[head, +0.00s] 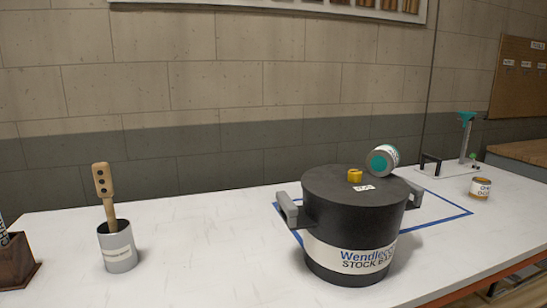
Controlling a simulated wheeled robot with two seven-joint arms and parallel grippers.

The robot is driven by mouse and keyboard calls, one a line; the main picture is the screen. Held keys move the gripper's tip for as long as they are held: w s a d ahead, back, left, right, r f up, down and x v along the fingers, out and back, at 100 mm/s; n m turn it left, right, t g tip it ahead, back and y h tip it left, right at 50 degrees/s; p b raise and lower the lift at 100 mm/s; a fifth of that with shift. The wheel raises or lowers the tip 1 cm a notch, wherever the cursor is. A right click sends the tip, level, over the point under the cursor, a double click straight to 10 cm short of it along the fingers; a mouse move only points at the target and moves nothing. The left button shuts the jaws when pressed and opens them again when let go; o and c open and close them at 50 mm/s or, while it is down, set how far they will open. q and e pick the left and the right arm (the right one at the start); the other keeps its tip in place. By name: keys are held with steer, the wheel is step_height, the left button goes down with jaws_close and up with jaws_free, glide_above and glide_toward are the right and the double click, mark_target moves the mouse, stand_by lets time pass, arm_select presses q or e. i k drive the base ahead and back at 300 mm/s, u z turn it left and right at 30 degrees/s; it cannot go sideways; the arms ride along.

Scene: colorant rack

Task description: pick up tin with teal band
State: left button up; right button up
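A tin with teal (383,159) shows at the back right of the black stock pot's lid (330,185). It lies tilted on its side, with a round teal end facing me and a white label with teal on its side. It looks to be resting on the lid, but I cannot tell exactly what supports it. The black pot (325,222) stands on the white table with its lid on. A smaller tin with an ochre band (480,188) stands upright at the right. Neither of my grippers is in view.
The pot has grey side handles and a yellow knob (355,176). A blue outline (446,217) marks the table (205,235) around it. A grey cup (118,248) with a wooden-handled tool (103,190) stands left. A teal-topped stand (466,140) is at the back right. The left-middle table is clear.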

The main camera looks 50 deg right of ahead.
mark_target(383, 160)
steer(key=u, duration=1)
steer(key=k, duration=1.5)
steer(key=z, duration=2)
steer(key=i, duration=0.15)
